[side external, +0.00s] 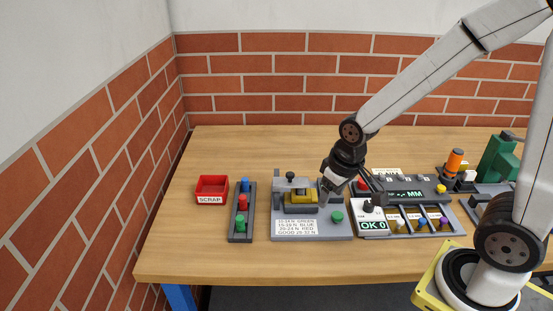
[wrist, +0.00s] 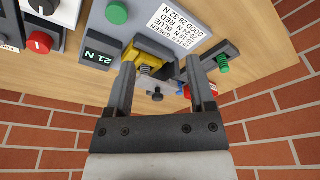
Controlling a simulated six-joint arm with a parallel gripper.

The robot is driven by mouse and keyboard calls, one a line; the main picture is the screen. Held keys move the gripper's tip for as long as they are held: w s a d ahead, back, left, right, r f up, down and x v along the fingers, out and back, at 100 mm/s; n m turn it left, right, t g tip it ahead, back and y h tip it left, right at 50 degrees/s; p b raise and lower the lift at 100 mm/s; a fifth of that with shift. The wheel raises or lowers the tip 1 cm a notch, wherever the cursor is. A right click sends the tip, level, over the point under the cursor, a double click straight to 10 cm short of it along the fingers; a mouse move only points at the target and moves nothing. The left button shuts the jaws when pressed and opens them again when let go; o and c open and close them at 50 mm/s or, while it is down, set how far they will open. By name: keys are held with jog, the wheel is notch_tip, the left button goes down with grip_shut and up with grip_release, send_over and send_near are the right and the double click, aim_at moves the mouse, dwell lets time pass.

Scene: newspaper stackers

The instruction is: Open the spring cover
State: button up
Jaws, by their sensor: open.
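The spring tester, a grey fixture (side external: 312,227) with a white force label, stands left of centre on the bench. A yellow block-like part (side external: 302,196), which may be the spring cover, sits on it below a grey upright with a dark knob (side external: 290,177). In the side view my gripper (side external: 330,187) is low at the fixture's right side. Contact cannot be told.
A rack (side external: 241,229) with blue, red and green pieces stands left of the fixture, beside a red scrap bin (side external: 211,187). The bench front is clear.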

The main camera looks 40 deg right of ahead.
notch_tip(320, 180, up, 5)
jog(key=m+g, duration=0.2)
send_over(290, 173)
jog(key=shift+s+f, duration=0.1)
jog(key=shift+f, duration=3.75)
grip_shut()
